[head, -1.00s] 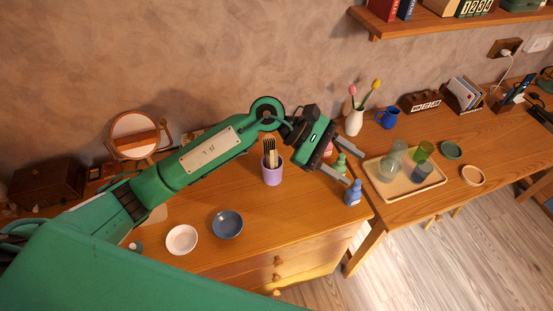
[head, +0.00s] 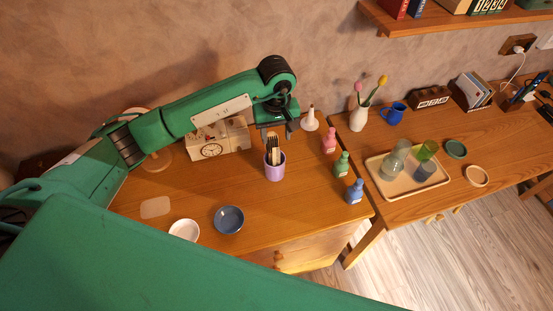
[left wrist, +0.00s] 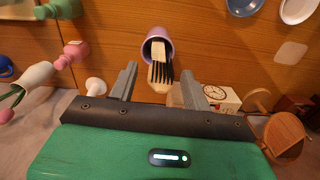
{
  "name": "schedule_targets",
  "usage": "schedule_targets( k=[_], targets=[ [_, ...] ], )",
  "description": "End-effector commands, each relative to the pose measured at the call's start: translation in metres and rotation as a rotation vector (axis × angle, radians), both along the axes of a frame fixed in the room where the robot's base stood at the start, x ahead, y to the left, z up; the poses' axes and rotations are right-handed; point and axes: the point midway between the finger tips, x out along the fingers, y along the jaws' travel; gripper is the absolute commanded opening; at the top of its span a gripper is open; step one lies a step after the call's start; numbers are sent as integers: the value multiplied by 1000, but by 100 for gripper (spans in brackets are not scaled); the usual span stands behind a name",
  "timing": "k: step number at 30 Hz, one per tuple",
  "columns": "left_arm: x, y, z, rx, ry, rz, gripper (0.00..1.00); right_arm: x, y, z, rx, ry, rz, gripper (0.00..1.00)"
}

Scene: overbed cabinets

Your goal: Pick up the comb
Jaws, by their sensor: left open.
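A purple cup (head: 275,167) stands upright on the wooden dresser, and it also shows in the left wrist view (left wrist: 157,42). What looks like the comb (head: 273,148), pale wood with dark teeth, sticks up out of the cup; its lower part is hidden inside. In the left wrist view the comb (left wrist: 160,73) appears between the two fingers, with no visible contact. My left gripper (head: 278,132) is open and empty, pointing down just above the comb. My right gripper is not in view.
Pink (head: 329,140), green (head: 341,164) and blue (head: 355,191) bottles stand right of the cup. A clock block (head: 212,149) is behind left. A blue bowl (head: 229,220) and white bowl (head: 184,230) sit in front. Dresser top between cup and bottles is clear.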

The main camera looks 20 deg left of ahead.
Motion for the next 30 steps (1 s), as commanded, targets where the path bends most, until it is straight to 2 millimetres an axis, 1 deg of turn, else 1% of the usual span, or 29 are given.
schedule_targets(
  k=[1,4,8,13,18,21,25,30],
  targets=[
    [0,0,-5,-2,3,1,49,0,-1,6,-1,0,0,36],
    [0,0,-17,-1,2,1,49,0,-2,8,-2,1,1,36],
    [0,0,-23,-1,0,1,49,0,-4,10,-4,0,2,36],
    [2,0,-34,-2,3,1,49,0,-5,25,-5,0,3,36],
    [6,1,-55,-3,4,1,49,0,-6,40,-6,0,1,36],
    [6,1,-67,-2,3,1,49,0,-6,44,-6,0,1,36],
    [7,2,-74,-2,-1,0,49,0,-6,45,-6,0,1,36],
    [7,2,-75,-2,-1,-1,49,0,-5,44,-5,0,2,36]
  ],
)
